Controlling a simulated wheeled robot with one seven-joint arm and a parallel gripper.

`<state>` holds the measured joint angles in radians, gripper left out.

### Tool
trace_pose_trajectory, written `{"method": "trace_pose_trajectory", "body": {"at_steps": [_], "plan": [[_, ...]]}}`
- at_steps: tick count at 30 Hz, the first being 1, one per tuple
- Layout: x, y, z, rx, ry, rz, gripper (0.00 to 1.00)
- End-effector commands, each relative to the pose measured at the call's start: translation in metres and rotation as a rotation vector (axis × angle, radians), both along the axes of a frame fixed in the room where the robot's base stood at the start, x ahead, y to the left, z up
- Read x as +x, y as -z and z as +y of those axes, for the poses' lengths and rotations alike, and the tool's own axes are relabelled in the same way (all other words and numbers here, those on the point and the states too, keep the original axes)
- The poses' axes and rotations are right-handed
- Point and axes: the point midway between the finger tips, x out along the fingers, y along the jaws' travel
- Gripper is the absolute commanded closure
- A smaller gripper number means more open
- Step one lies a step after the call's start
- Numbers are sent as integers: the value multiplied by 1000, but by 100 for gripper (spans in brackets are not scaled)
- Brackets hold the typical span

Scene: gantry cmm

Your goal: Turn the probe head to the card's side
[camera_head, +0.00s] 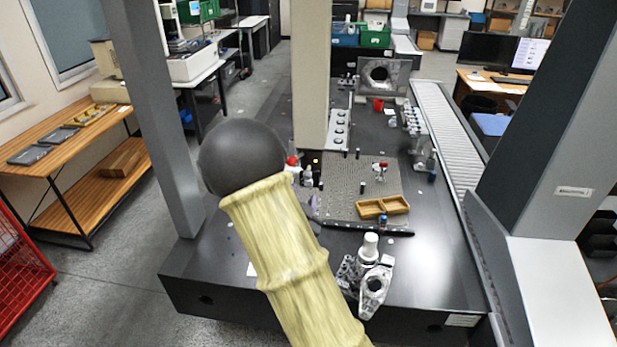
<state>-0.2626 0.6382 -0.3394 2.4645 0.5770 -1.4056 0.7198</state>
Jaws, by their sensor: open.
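A pale vertical column (311,75) of the measuring machine comes down over the dark table (215,270). Small red, white and dark parts (308,175) show near its lower end; they are too small to tell whether the probe head is among them or which way it faces. A small white patch (252,269) shows at the left edge of my arm; I cannot tell whether it is the card. My arm, with a pale yellow cover and a dark round end, fills the lower middle and hides part of the table. My gripper is not in view.
A perforated plate (345,186) holds a yellow divided tray (383,207). Metal parts (374,284) and a white-topped cylinder (369,246) stand near the front edge. Grey uprights (160,120) flank the table. The table's front right is mostly clear.

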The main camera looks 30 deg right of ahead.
Motion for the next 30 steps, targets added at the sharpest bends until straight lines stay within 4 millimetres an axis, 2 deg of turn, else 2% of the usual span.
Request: {"method": "trace_pose_trajectory", "body": {"at_steps": [16, 21, 29, 30], "plan": [[72, -3, -49, -1, 0, -1, 56], [80, -1, -55, 0, -1, 0, 56], [81, 0, -55, 0, -1, 0, 56], [81, -1, -55, 0, -1, 0, 64]]}}
